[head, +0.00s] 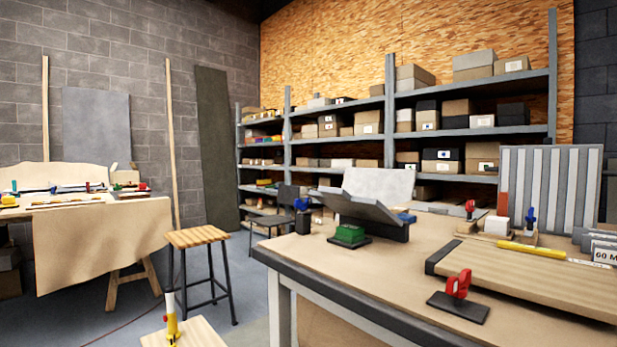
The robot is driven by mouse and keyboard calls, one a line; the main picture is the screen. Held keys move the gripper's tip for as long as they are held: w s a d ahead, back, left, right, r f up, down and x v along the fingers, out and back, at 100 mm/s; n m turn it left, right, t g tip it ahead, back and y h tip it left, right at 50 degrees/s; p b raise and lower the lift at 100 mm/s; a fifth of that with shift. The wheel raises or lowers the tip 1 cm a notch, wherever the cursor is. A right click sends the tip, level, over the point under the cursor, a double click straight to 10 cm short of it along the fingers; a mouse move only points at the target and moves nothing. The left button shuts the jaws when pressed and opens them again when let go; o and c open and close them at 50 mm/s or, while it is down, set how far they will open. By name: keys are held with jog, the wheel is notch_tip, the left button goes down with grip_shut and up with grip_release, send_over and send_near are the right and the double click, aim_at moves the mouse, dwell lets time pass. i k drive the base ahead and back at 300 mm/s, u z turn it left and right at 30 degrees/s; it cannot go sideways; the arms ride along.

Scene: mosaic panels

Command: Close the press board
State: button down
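A grey hinged board (368,207) stands open on the workbench (420,262), near its far left part. One flat leaf leans up at the back and a darker leaf slopes in front on a dark base. It may be the press board; I cannot tell for sure. A flat wooden board (540,278) with a dark left edge lies at the right of the bench. My gripper is not in view.
A green block (349,234) sits in front of the hinged board. A red clamp-like piece (457,287) stands near the front edge.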

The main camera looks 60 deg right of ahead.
aim_at(339, 201)
jog(key=i, duration=0.8)
jog(key=z, duration=2)
